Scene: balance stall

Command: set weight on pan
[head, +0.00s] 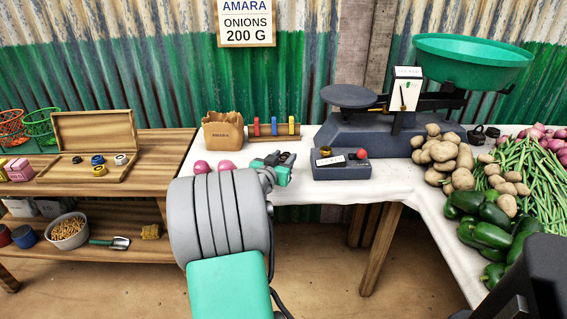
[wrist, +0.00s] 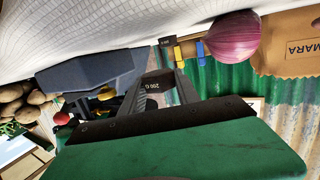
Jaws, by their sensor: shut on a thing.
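My gripper (head: 283,163) is shut on a dark weight (wrist: 153,86), which is marked 200 G in the wrist view. It holds the weight near the front edge of the white-covered table, left of the dark box. The weight shows only as a small dark shape in the head view. The balance scale (head: 365,133) stands behind and right of my gripper. It has a flat dark pan (head: 348,96) on the left, which looks empty, and a green bowl pan (head: 472,58) on the right, whose inside I cannot fully see. A sign (head: 246,22) reads onions 200 G.
A dark box (head: 341,169) with small items lies in front of the scale. Potatoes (head: 442,152), green peppers (head: 490,232) and beans fill the right side. A paper bag (head: 223,131), a rack of coloured pieces (head: 273,131) and onions (head: 201,167) are at the left.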

